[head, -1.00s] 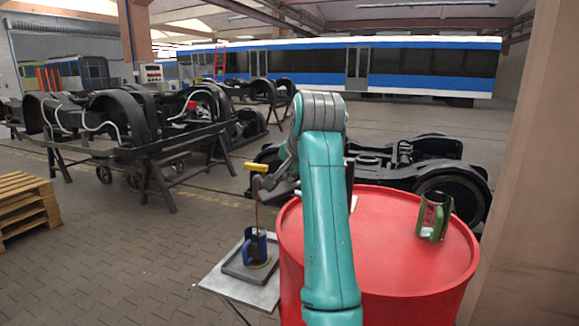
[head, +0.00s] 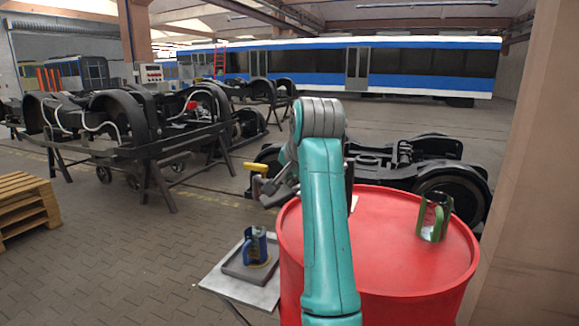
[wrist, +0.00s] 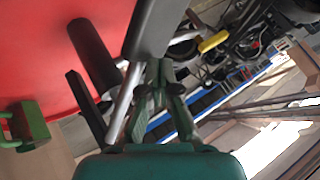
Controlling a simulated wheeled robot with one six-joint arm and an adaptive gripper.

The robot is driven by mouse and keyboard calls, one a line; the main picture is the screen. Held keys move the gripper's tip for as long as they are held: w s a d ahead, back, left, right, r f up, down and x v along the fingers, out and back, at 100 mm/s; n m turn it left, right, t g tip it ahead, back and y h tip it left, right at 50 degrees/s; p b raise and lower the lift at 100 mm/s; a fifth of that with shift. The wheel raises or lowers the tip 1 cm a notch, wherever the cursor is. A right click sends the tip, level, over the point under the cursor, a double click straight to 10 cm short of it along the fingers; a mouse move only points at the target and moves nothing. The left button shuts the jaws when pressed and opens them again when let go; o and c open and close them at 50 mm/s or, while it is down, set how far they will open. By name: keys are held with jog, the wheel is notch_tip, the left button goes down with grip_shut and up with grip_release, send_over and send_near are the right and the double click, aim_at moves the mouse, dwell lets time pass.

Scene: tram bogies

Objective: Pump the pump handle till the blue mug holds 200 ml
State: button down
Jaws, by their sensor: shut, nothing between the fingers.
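The blue mug (head: 255,247) stands upright in a shallow dark tray on a small table, left of the red drum. Its fill level cannot be read. The yellow pump handle (head: 255,168) shows beside my wrist, above the mug; a yellow grip also shows in the wrist view (wrist: 213,42). My arm hides most of the pump on the drum. My gripper (wrist: 160,88) is shut and empty, close to the dark pump parts; whether it touches them cannot be told. In the head view it is mostly hidden behind my arm.
A black bogie (head: 440,180) lies behind the drum. A pillar stands at right.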

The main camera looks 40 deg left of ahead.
jog(key=shift+r, duration=3.35)
jog(key=shift+r, duration=0.1)
notch_tip(320, 180, up, 5)
send_over(291, 188)
jog(key=shift+w, duration=0.1)
